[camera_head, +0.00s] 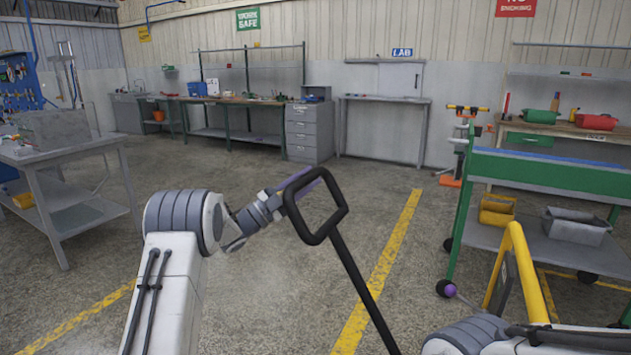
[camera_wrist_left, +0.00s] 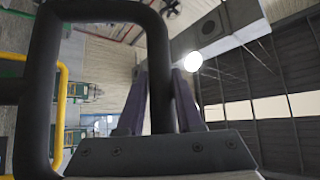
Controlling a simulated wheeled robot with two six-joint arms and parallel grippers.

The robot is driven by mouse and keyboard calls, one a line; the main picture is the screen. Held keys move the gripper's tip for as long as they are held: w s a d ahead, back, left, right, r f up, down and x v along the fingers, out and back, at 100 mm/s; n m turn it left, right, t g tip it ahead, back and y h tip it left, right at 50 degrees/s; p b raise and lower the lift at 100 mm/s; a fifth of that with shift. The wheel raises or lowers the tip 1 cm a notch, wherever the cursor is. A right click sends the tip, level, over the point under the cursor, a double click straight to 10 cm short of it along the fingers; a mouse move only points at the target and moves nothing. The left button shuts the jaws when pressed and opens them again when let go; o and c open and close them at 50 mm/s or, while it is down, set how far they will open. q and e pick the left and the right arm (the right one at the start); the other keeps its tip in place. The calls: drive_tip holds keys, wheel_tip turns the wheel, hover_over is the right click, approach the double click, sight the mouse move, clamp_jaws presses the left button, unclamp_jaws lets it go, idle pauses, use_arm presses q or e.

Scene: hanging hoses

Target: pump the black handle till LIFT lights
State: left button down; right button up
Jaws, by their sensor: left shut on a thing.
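The black handle (camera_head: 352,269) rises from the bottom of the head view as a tilted shaft with a closed loop grip on top. My left gripper (camera_head: 300,183) is at the upper left of this loop, with its purple fingers partly behind the bar. In the left wrist view, the fingers stand on both sides of one bar of the black loop (camera_wrist_left: 158,62), and the gripper (camera_wrist_left: 160,100) is shut on it. The handle's lower end is out of view. No LIFT light can be made out.
A yellow tube frame (camera_head: 515,262) stands right of the handle. A green cart (camera_head: 540,172) with bins on its lower shelf is beyond it. A grey metal table (camera_head: 75,150) is at the left. The floor between is clear, with yellow lines.

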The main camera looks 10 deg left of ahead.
use_arm(q)
drive_tip(key=shift+a+f, duration=0.1)
drive_tip(key=shift+f, duration=0.05)
drive_tip(key=c, duration=0.6)
unclamp_jaws()
drive_tip(key=shift+a, duration=0.1)
drive_tip(key=v, duration=1)
drive_tip(key=shift+s+f+b, duration=0.1)
drive_tip(key=shift+s+b, duration=0.05)
drive_tip(key=shift+b, duration=0.2)
